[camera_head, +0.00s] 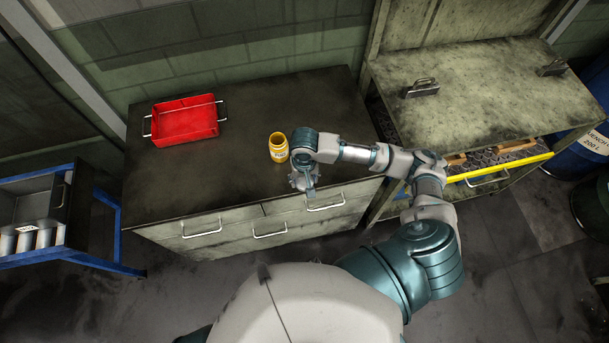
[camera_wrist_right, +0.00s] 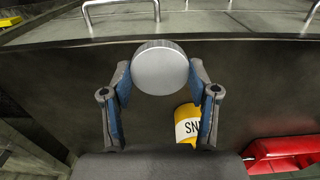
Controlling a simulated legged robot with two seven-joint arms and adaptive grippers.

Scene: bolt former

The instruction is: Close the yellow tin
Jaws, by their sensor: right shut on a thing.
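The yellow tin (camera_head: 278,147) stands upright on the dark cabinet top, with its dark opening showing and no lid on it. In the right wrist view the tin (camera_wrist_right: 187,122) appears behind the right finger, partly hidden by it. My right gripper (camera_head: 304,184) is just right of and in front of the tin, near the cabinet's front edge. In the right wrist view my right gripper (camera_wrist_right: 160,72) is shut on a round grey metal lid (camera_wrist_right: 160,68), held between the fingertips and apart from the tin. My left gripper is not in view.
A red tray (camera_head: 185,121) with metal handles sits on the left of the cabinet top (camera_head: 240,190). A workbench (camera_head: 480,100) with an open yellow-edged drawer stands at the right. A blue-framed cart (camera_head: 100,262) stands at the left. The cabinet top between tray and tin is clear.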

